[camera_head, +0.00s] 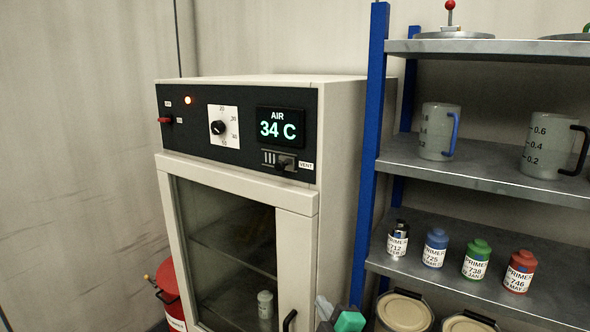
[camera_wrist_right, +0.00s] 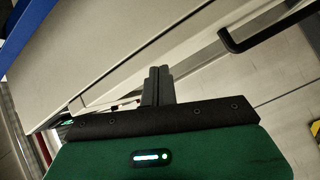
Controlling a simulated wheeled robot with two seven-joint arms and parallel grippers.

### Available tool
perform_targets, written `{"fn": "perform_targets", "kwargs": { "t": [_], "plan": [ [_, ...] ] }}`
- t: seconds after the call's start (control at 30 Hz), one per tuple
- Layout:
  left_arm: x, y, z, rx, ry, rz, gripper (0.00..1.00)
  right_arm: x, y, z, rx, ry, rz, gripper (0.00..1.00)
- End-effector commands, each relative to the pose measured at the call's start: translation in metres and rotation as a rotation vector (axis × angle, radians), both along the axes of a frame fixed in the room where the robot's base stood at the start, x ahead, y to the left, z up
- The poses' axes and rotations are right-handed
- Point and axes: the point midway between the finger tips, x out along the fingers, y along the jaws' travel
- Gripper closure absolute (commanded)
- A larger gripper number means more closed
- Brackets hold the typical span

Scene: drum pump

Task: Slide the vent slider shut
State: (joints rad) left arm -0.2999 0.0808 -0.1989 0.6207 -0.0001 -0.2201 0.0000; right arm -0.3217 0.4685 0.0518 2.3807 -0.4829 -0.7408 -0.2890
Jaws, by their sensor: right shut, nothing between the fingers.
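The vent slider (camera_head: 284,164) is a small dark knob on the cabinet's black control panel (camera_head: 190,125), under the AIR display reading 34 C. It sits toward the right of its slot, beside the VENT label, with pale vent bars showing to its left. My right gripper (camera_head: 323,305) shows at the bottom of the head view, low by the cabinet's front right edge and well below the slider. In the right wrist view its two dark fingers (camera_wrist_right: 157,80) are together and empty. The slider cannot be made out in the wrist view. My left gripper is not in view.
The cabinet's glass door (camera_head: 235,250) is closed; its black handle (camera_head: 289,320) is near my right gripper and shows in the wrist view (camera_wrist_right: 275,30). A blue-post shelf (camera_head: 370,150) with jugs and primer bottles stands right.

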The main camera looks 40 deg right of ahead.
Motion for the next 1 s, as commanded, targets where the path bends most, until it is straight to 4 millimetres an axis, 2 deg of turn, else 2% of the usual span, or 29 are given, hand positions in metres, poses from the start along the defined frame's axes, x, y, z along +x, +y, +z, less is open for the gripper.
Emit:
{"fn": "perform_targets", "kwargs": {
  "t": [0.03, 0.1, 0.2, 0.3, 0.4, 0.5, 0.6, 0.73, 0.87, 1.0],
  "plan": [
    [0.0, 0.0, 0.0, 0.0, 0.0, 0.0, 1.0, 0.007, -0.002, 0.038, -0.125, -0.094, 0.034, 1.0],
    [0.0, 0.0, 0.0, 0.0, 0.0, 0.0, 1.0, 0.012, 0.001, 0.083, -0.298, -0.21, 0.079, 1.0],
    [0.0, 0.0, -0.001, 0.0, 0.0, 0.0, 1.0, 0.012, 0.011, 0.14, -0.548, -0.36, 0.135, 1.0],
    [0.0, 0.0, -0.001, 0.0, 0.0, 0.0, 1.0, 0.007, 0.027, 0.187, -0.804, -0.492, 0.184, 1.0],
    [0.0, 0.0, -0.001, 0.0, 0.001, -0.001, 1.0, 0.0, 0.046, 0.222, -1.066, -0.605, 0.226, 1.0],
    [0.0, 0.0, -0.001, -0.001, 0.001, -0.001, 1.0, -0.009, 0.064, 0.248, -1.332, -0.699, 0.263, 1.0],
    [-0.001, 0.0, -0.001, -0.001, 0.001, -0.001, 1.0, -0.016, 0.08, 0.264, -1.603, -0.77, 0.297, 1.0],
    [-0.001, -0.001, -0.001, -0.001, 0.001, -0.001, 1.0, -0.023, 0.094, 0.275, -1.96, -0.826, 0.334, 1.0],
    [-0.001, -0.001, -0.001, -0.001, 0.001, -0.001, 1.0, -0.024, 0.095, 0.279, -2.323, -0.828, 0.368, 1.0],
    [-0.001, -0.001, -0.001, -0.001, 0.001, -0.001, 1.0, -0.023, 0.082, 0.282, -2.709, -0.759, 0.407, 1.0]
  ]
}}
